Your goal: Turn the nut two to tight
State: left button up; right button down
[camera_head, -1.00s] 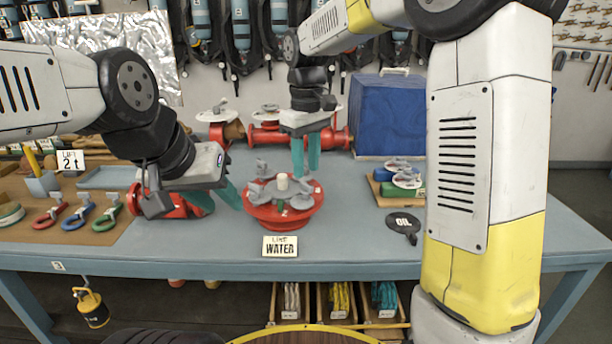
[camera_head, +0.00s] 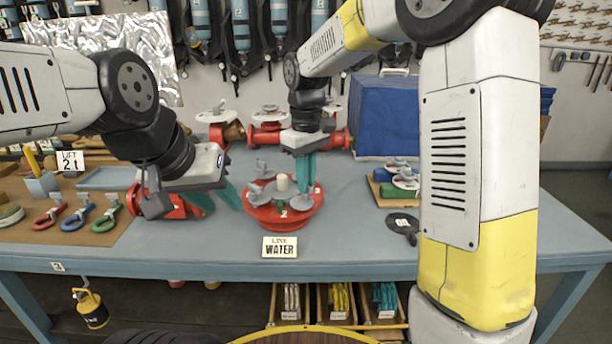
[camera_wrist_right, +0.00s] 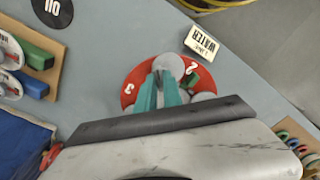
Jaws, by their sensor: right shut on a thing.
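A red round flange (camera_head: 262,218) sits on the blue-grey table, with a pale post (camera_head: 282,183) at its centre and grey wing nuts around it. A white 2 marks its front rim. My right gripper (camera_head: 305,188) has teal fingers pointing down at the front-right grey nut (camera_head: 298,203), beside the 2. In the right wrist view, the fingers (camera_wrist_right: 160,92) are shut at this grey nut (camera_wrist_right: 168,64); their contact is partly hidden. My left gripper (camera_head: 228,196) is at the flange's left, near a red pipe part (camera_head: 170,208); its finger gap is unclear.
A LINE WATER sign (camera_head: 280,247) stands in front of the flange. A black OIL disc (camera_head: 402,224), a small tray of valves (camera_head: 382,190) and a blue box (camera_head: 388,120) are to the right. Red pipework (camera_head: 265,137) stands behind.

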jog(key=shift+m, duration=0.3)
jog(key=m, duration=1.2)
jog(key=shift+m, duration=2.4)
jog(key=c, duration=1.5)
grip_release()
